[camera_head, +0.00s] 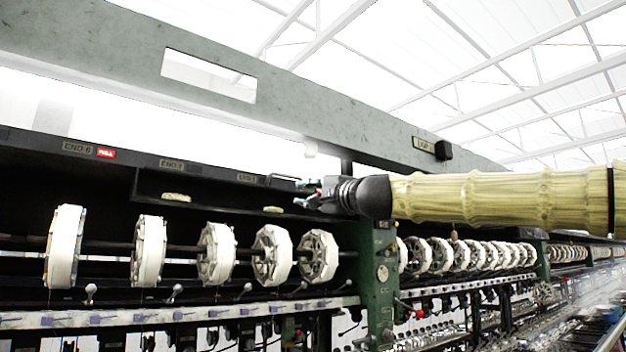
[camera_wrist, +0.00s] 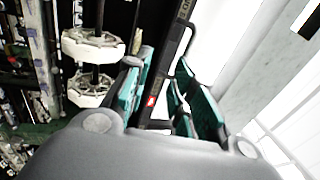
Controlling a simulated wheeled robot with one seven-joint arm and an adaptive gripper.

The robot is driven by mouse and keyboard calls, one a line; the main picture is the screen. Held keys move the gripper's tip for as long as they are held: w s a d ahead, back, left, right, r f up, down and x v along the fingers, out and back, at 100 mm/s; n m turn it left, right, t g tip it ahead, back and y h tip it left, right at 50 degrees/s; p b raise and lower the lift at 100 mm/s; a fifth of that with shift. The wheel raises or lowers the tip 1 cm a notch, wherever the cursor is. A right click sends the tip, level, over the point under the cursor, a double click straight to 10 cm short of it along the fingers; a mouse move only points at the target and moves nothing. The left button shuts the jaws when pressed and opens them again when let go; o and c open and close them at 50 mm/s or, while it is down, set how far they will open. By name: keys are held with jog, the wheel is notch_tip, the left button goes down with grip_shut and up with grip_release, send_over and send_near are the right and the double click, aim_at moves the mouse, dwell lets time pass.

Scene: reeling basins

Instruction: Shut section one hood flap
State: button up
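A dark hood runs above the white reels in the head view, with a labelled front rail (camera_head: 125,153). Below the rail, a dark panel that looks like the hood flap (camera_head: 225,191) spans above several reels. I cannot tell its exact angle. A dark handle loop (camera_wrist: 184,48) shows just beyond the fingers. Contact is unclear.
White reels (camera_head: 216,253) hang on a shaft below the hood. A green post (camera_head: 379,285) stands below my arm, with more reels (camera_head: 440,256) to its right. A grey overhead beam (camera_head: 310,113) runs above my arm. Open air lies between beam and hood.

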aim_at(288, 177)
notch_tip(288, 177, up, 4)
jog(key=s, duration=0.2)
jog(key=shift+w+d+p+x, duration=0.15)
jog(key=shift+p+x, duration=1.2)
jog(key=shift+x, duration=1.6)
jog(key=shift+w+d+p+x, duration=0.15)
jog(key=shift+p+x, duration=1.15)
jog(key=shift+x, duration=1.7)
jog(key=shift+s, duration=0.1)
grip_shut()
jog(key=shift+f, duration=0.15)
